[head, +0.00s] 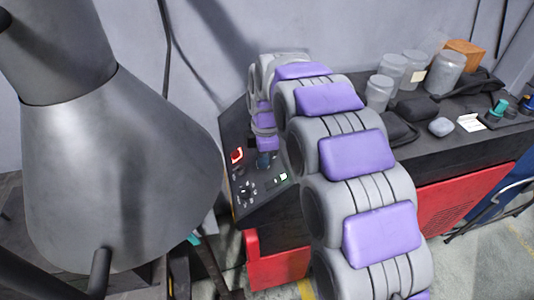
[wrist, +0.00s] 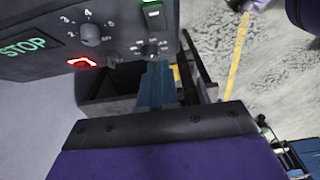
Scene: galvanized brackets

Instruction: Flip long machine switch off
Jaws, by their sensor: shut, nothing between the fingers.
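The machine's dark control panel (head: 262,205) stands left of my arm in the head view. I cannot tell which is the long switch. My gripper (wrist: 157,66) has blue-teal fingers, shut and empty, close to the panel beneath a small knob (wrist: 151,48). In the head view my gripper (head: 264,160) is over the panel, partly hidden; contact is unclear.
A numbered dial (wrist: 90,34) and a green light (wrist: 153,12) are on the panel. A large metal cone (head: 120,170) stands left. A dark workbench (head: 445,150) with grey jars (head: 445,72) lies right, above a red cabinet (head: 455,200). Floor shows at lower right.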

